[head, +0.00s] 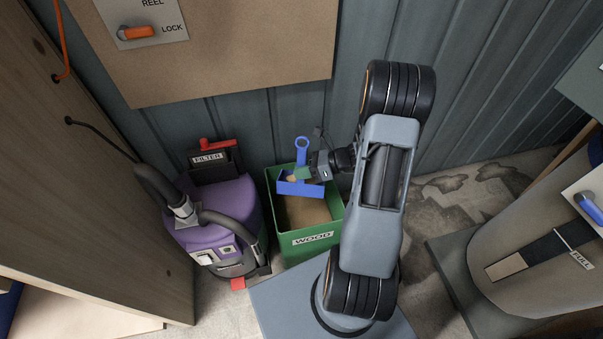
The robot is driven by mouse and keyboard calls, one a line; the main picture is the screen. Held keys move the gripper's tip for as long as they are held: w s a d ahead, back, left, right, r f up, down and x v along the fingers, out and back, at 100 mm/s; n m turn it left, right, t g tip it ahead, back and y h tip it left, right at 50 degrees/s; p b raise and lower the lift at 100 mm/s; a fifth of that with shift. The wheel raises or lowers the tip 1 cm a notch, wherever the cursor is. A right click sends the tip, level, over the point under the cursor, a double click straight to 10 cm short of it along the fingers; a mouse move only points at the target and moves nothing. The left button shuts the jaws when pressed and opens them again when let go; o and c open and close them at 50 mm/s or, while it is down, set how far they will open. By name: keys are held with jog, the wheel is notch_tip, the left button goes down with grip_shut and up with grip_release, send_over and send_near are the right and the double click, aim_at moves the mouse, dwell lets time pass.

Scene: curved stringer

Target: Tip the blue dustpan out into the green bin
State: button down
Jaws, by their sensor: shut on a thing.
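The blue dustpan (300,187) is held over the green bin (333,227), its pan low and its ringed handle pointing up. The pan is at or just above the bin's rim, over its back left part. A small tan patch shows at the pan; I cannot tell whether it is debris. The bin has a "WOOD" label and brown material inside. My gripper (311,166) reaches in from the right and is shut on the dustpan. The fingertips are small and partly hidden.
A purple vacuum (217,222) with a "FILTER" box stands close to the bin's left. A wooden panel (100,170) rises at far left. A board (215,50) with an orange lever hangs behind. A large drum (530,250) marked "FULL" stands at right. Floor shows between bin and drum.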

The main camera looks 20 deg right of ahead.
jog(key=w+d+r+m+g+y+p, duration=0.2)
jog(key=w+d+m+p, duration=0.3)
jog(key=w, duration=0.3)
jog(key=shift+r+m+y, duration=0.15)
jog(key=shift+m+y, duration=0.25)
jog(key=shift+m, duration=0.1)
jog(key=shift+r, duration=0.1)
dwell(1.1)
notch_tip(320, 180, up, 3)
jog(key=n+t+h, duration=0.1)
jog(key=n, duration=0.2)
jog(key=n+t+h+b, duration=0.1)
jog(key=n, duration=0.1)
jog(key=n+t+h+b, duration=0.1)
jog(key=n+h, duration=0.1)
jog(key=n, duration=0.1)
jog(key=shift+s+n, duration=0.1)
jog(key=shift+n, duration=0.2)
